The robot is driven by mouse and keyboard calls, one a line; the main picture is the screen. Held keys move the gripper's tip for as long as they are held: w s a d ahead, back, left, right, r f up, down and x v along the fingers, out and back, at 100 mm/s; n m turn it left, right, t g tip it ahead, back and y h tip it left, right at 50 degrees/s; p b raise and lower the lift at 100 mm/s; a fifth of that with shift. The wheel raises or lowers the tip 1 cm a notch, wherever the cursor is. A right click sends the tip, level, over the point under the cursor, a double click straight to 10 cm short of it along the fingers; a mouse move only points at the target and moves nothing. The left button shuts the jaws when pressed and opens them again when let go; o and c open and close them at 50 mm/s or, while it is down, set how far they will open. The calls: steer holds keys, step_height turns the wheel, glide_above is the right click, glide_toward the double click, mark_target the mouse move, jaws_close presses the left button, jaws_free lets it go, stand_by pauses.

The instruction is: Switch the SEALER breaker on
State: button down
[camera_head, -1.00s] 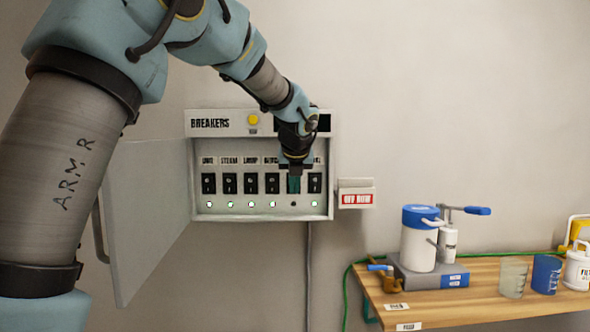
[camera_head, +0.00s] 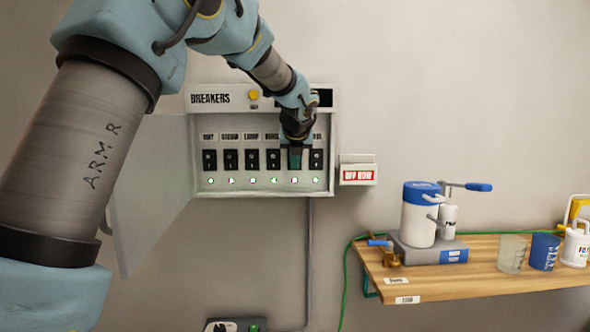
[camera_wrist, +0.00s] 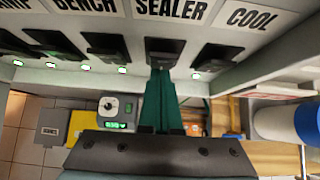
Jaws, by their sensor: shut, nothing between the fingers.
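The breaker box (camera_head: 262,190) hangs on the wall with its door open to the left. It holds a row of black breakers under printed labels. In the wrist view the SEALER label (camera_wrist: 172,9) sits above its black breaker (camera_wrist: 165,46). My gripper (camera_head: 295,160) is shut, with nothing between its fingers. Its teal fingertips (camera_wrist: 160,76) are at the SEALER breaker and cover its lower part; I cannot tell whether they touch it. The indicator light (camera_head: 295,181) below this breaker is green.
The COOL breaker (camera_wrist: 222,55) is close on the right and the BENCH breaker (camera_wrist: 105,45) on the left. Their lights look green. A red-labelled box (camera_head: 358,174) is beside the panel. A wooden shelf (camera_head: 470,277) with equipment and cups stands to the right.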

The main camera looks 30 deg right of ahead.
steer(key=shift+p, duration=0.35)
steer(key=shift+r, duration=0.1)
steer(key=shift+r+p, duration=0.85)
steer(key=shift+p, duration=0.2)
